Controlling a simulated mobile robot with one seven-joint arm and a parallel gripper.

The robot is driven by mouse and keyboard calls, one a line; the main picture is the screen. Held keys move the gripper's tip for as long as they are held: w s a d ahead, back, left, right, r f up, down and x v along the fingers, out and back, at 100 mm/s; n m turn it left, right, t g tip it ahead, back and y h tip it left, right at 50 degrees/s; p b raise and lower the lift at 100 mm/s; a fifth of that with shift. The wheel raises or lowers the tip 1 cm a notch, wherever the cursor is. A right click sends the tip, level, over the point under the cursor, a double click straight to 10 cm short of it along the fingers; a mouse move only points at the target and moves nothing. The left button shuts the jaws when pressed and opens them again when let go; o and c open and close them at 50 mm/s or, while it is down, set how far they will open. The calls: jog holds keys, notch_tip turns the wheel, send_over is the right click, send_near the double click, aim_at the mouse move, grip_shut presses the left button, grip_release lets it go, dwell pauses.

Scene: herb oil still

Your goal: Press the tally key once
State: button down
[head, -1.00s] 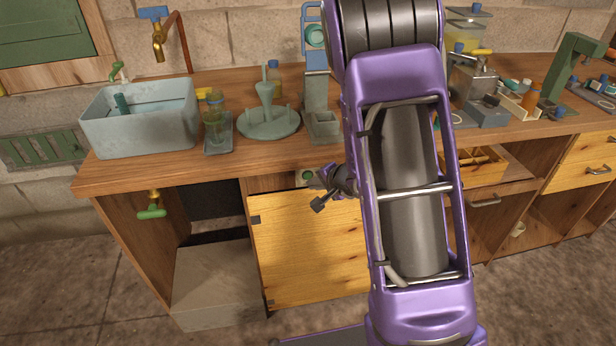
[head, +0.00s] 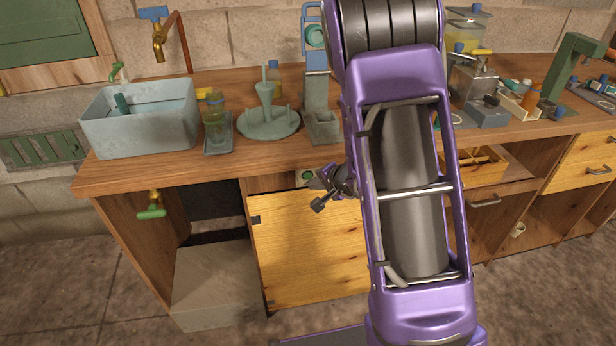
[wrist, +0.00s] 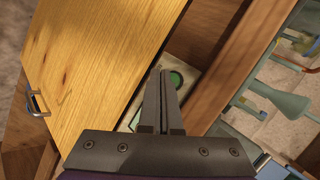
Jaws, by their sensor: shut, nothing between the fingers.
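A round green key (head: 307,175), which I take to be the tally key, sits on a pale plate under the front edge of the counter, above the yellow wooden door. In the wrist view the green key (wrist: 176,79) shows just beyond and to the right of my fingertips, partly hidden by them. My gripper (wrist: 161,73) is shut and empty, pointing at the plate. In the head view my gripper (head: 315,184) is close to the key's lower right. I cannot tell whether the fingertips touch the key.
The yellow door (head: 308,250) hangs below the key. The floor (head: 120,290) at the lower left is clear.

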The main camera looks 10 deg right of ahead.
jog(key=shift+w, duration=0.15)
dwell(0.6)
jog(key=shift+w, duration=0.3)
jog(key=shift+w, duration=0.35)
dwell(0.8)
jog(key=shift+s, duration=0.8)
jog(key=shift+s, duration=2.5)
